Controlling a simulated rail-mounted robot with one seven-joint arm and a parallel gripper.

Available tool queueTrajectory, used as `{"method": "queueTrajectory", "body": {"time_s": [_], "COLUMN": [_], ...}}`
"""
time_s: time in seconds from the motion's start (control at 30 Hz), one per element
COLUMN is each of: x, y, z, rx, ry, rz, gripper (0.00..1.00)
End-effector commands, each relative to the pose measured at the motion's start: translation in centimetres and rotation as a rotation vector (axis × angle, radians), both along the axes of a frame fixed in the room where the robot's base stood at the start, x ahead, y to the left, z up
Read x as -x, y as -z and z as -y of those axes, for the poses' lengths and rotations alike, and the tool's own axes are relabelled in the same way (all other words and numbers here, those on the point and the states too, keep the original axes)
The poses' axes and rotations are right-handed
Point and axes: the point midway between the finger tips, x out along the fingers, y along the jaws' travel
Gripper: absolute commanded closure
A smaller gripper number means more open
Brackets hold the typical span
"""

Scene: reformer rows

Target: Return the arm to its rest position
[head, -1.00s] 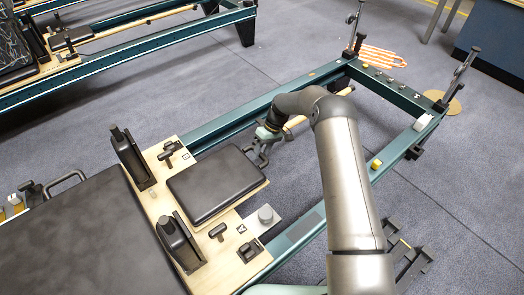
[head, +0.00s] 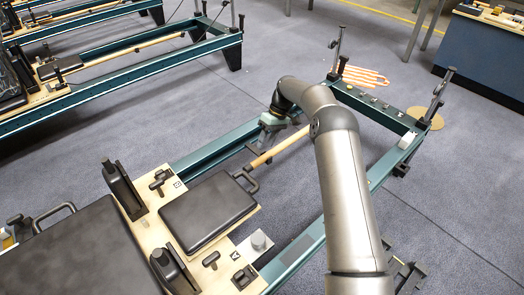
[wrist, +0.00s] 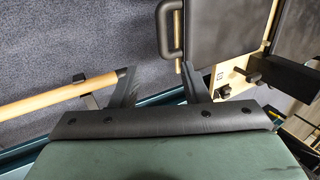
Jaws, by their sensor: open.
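My arm (head: 342,180) reaches out over the teal frame of the nearest reformer, bent at its far end with the hand pointing down. My gripper (wrist: 158,82) shows two dark fingers spread apart in the wrist view, with nothing between them. In the head view its fingers are small and partly hidden by the hand. The black headrest pad (head: 207,212) has a dark loop handle (head: 247,180), which also shows in the wrist view (wrist: 170,28). The gripper is apart from this handle, beyond it toward the frame's far end.
A wooden bar (head: 280,147) lies close to the gripper, inside the teal frame (head: 225,145). Upright posts (head: 336,55) stand at the frame's far corners. Other reformers fill the upper left. Bare floor (head: 265,65) lies between the rows. A dark blue counter (head: 480,55) stands at upper right.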

Motion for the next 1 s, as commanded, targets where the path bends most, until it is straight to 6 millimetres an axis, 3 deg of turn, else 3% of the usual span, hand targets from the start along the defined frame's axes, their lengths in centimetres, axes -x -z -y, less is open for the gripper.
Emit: {"method": "queueTrajectory", "body": {"time_s": [0.67, 0.77, 0.87, 1.0], "x": [-0.1, 0.5, 2.2, 6.7], "y": [-1.4, -4.5, -10.0, -18.7], "z": [0.3, 0.3, 0.6, 1.9], "rx": [0.005, 0.030, 0.084, 0.182], "ry": [0.001, 0.012, 0.039, 0.111], "rz": [0.001, 0.011, 0.026, 0.054], "gripper": [0.59, 0.59, 0.59, 0.59]}}
